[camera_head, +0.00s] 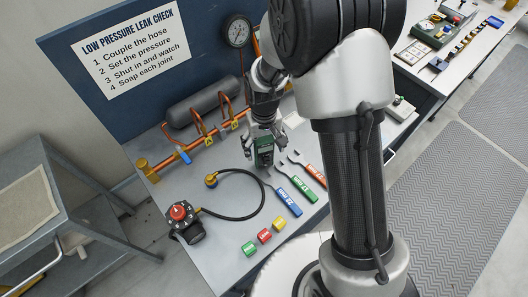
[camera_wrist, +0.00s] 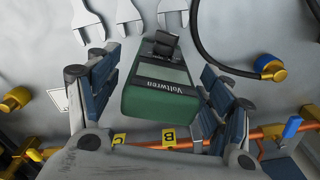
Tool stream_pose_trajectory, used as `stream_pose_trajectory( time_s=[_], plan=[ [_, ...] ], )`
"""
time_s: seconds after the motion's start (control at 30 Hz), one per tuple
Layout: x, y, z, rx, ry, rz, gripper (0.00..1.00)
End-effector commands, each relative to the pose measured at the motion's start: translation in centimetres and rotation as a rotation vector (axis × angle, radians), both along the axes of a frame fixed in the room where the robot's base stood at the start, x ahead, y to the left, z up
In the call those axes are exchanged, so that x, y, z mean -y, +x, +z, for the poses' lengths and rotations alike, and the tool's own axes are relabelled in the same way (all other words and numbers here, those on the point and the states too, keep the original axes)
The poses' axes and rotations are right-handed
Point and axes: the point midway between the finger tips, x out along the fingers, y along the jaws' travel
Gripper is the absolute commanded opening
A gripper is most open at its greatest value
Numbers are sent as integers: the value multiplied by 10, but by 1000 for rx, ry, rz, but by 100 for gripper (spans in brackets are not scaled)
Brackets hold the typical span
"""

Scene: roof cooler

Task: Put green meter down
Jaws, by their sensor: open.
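Blue (camera_head: 288,202), green (camera_head: 301,189) and orange (camera_head: 314,173) handled spanners lie right of the meter. A black hose (camera_head: 262,198) loops in front, near a red-knobbed regulator (camera_head: 180,212). A copper pipe with valves (camera_head: 190,147) runs behind.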

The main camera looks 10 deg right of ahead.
Motion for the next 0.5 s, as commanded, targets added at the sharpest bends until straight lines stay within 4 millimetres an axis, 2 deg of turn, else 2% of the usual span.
stream_pose_trajectory(
  time_s=[0.17,0.5],
  plan=[
    [0,0,1,1,0,0,72],
    [0,0,2,1,0,0,49]
  ],
)
